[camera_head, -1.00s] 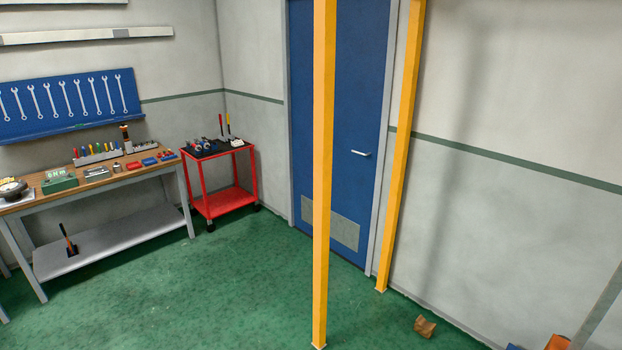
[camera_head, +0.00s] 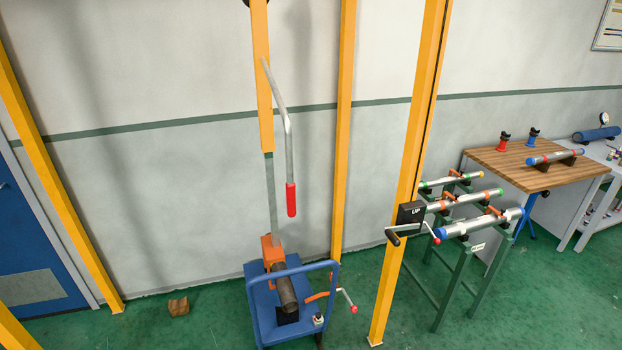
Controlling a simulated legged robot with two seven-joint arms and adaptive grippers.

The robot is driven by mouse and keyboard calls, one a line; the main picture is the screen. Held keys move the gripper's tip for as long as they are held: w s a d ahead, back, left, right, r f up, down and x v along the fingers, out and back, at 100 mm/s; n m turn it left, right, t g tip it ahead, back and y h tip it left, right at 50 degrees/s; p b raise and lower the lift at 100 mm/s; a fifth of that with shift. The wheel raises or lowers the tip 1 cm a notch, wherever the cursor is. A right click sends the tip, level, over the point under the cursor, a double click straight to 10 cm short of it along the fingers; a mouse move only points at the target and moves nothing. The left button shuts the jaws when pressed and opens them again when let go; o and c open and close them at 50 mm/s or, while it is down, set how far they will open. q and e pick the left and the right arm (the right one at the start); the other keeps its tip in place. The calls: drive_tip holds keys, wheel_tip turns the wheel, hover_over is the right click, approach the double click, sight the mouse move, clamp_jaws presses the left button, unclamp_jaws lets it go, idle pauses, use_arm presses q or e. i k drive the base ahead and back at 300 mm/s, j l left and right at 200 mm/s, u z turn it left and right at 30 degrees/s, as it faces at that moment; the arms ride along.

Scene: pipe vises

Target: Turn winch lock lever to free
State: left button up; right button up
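A black winch box (camera_head: 411,214) marked "UP" is mounted on a yellow post. A crank with a dark grip (camera_head: 393,239) sticks out at its lower left. A thin lever with a red knob (camera_head: 437,240) sticks out at its lower right, overlapping a blue-ended pipe behind. I cannot tell for sure that this is the lock lever, or its setting. Neither of my grippers is in view.
A blue cart (camera_head: 262,310) holds a dark pipe piece, with a red-gripped bent bar (camera_head: 290,150) above. A green rack (camera_head: 449,290) of pipes and a wooden-topped bench (camera_head: 525,165) stand right. A brown block (camera_head: 178,307) lies on the floor. Green floor is open at front left.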

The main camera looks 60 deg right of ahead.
sight(437, 240)
drive_tip(key=z, duration=1.9)
drive_tip(key=i+l, duration=0.1)
drive_tip(key=l, duration=0.35)
drive_tip(key=i+l, duration=0.1)
drive_tip(key=l, duration=0.3)
drive_tip(key=i+l, duration=0.15)
drive_tip(key=l, duration=0.3)
drive_tip(key=i+l, duration=0.1)
drive_tip(key=l, duration=0.35)
drive_tip(key=i+l, duration=0.1)
drive_tip(key=l, duration=0.3)
